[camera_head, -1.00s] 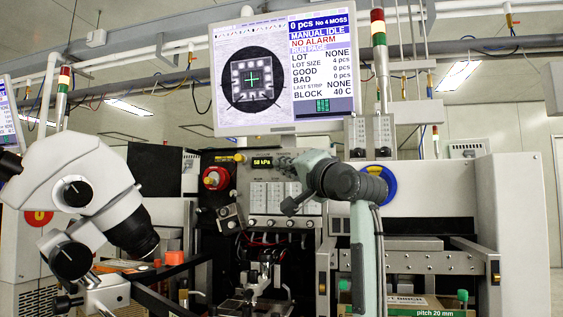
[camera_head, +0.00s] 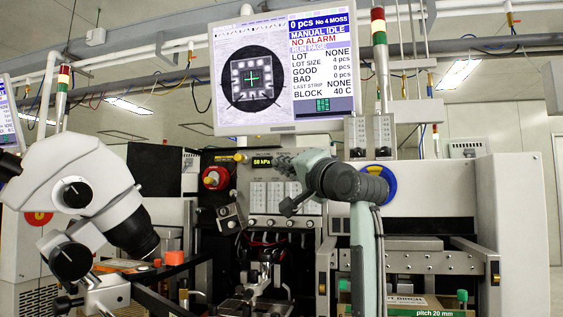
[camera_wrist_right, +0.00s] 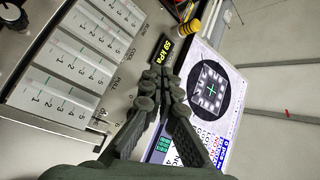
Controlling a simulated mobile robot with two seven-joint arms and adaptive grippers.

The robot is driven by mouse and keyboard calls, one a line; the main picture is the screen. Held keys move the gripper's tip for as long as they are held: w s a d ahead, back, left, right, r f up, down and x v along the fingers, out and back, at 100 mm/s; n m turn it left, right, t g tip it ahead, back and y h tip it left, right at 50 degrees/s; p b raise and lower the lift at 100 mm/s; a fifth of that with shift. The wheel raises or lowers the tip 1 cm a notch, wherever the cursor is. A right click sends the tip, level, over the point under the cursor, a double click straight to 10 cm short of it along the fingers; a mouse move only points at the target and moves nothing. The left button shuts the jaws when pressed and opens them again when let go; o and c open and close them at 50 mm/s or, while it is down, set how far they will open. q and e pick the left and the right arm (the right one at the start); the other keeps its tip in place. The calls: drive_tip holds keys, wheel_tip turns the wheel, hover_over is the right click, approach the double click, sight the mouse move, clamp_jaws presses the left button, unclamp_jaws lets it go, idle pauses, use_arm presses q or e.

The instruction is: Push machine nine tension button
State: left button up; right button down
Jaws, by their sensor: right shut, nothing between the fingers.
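In the right wrist view the fingertips (camera_wrist_right: 164,62) cover part of the panel beside the display. I cannot tell whether they touch it. I cannot pick out a button labelled tension; it may be hidden. My left gripper is not in view.
A monitor (camera_head: 282,70) hangs just above my right gripper. A white microscope (camera_head: 90,190) stands at the left. A signal tower (camera_head: 379,50) rises at the right.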

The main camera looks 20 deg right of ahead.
drive_tip(key=s+a, duration=0.2)
drive_tip(key=s, duration=0.1)
drive_tip(key=s+a, duration=0.1)
drive_tip(key=s, duration=0.1)
drive_tip(key=shift+a, duration=0.15)
idle(0.4)
